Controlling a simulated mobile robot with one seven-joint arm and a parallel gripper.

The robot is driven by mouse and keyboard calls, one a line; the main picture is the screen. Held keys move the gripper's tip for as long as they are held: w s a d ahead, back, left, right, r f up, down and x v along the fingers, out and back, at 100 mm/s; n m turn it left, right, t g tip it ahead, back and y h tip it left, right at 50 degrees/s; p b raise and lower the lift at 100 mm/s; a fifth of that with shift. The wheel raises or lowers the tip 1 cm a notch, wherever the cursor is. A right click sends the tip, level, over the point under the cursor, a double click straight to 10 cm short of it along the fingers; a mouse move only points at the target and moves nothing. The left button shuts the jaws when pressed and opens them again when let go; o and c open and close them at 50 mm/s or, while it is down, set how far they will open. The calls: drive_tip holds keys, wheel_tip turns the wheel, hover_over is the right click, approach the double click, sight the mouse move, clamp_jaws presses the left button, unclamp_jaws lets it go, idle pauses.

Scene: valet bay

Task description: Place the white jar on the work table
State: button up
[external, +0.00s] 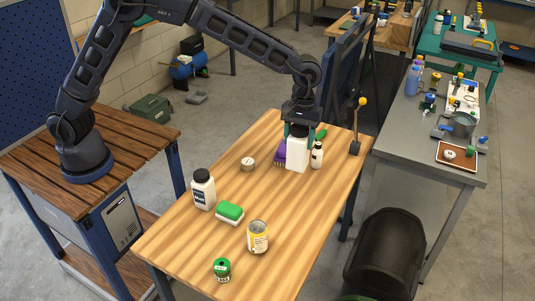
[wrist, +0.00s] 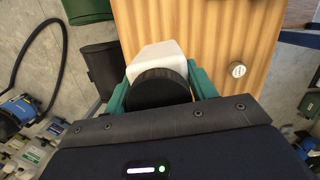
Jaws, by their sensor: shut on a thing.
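A white jar (external: 297,153) with a squarish body is between the fingers of my gripper (external: 298,131), upright at the far part of the wooden work table (external: 190,248). In the wrist view my gripper (wrist: 160,92) has its green fingers on both sides of the black lid (wrist: 158,87), with the white jar body (wrist: 157,54) beyond it. My gripper is shut on the jar. The jar's base is close to the tabletop; I cannot tell whether it touches.
A purple brush (external: 280,152) and a small white bottle (external: 317,155) flank the jar. The table's right-front area is clear.

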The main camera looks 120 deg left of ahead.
drive_tip(key=d+m, duration=0.1)
drive_tip(key=d, duration=3.1)
wheel_tip(320, 180, down, 20)
drive_tip(key=shift+w, duration=0.45)
drive_tip(key=o, duration=1.3)
drive_tip(key=shift+o, duration=0.2)
